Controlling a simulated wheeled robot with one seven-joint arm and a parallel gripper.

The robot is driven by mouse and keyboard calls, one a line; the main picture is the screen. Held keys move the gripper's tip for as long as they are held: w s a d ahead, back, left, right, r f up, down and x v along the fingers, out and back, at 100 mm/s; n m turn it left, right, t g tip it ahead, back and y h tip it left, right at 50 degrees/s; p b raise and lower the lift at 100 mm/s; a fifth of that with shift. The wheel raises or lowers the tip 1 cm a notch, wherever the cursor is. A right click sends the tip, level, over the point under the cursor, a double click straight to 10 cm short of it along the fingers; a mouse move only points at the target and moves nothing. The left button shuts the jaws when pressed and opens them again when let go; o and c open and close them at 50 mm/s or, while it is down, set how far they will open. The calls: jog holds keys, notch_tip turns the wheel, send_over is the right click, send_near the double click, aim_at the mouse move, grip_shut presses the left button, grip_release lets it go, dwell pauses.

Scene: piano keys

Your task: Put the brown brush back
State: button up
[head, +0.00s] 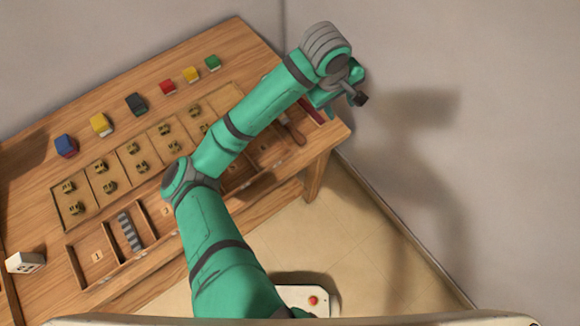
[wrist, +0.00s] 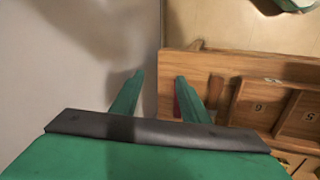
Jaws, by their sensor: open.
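A brown strip (head: 297,134), which looks like the brush, lies at the right end of the table, partly hidden by my arm. In the wrist view a brown strip (wrist: 215,92) lies on the wood just right of my right finger. I cannot make out bristles. My gripper (wrist: 160,84) is open and empty, its fingers pointing down past the table's end beside the wall. In the head view my gripper (head: 338,88) is above and beyond the table's right end, apart from the brown strip.
A dark red item (head: 314,110) lies near the table's right end. A row of numbered compartments (head: 97,257) runs along the front edge; one holds a grey striped piece (head: 130,231). Several coloured blocks (head: 136,103) line the back.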

jog(key=d+r+m+t+h, duration=0.1)
jog(key=d+r+t+h, duration=0.25)
jog(key=d+h, duration=0.8)
jog(key=s+a+f+n+t+y, duration=0.4)
jog(key=s+a+f+t+y, duration=0.7)
jog(key=s+f, duration=0.35)
jog(key=s+a+r+m+y, duration=0.1)
jog(key=s+a+m+y, duration=0.1)
jog(key=s+a+m, duration=0.2)
jog(key=s+a+r+m+g+y, duration=0.1)
jog(key=s+a+m, duration=0.3)
jog(key=s+a, duration=0.6)
jog(key=s, duration=0.6)
jog(key=shift+m+y, duration=0.3)
jog(key=shift+y, duration=0.05)
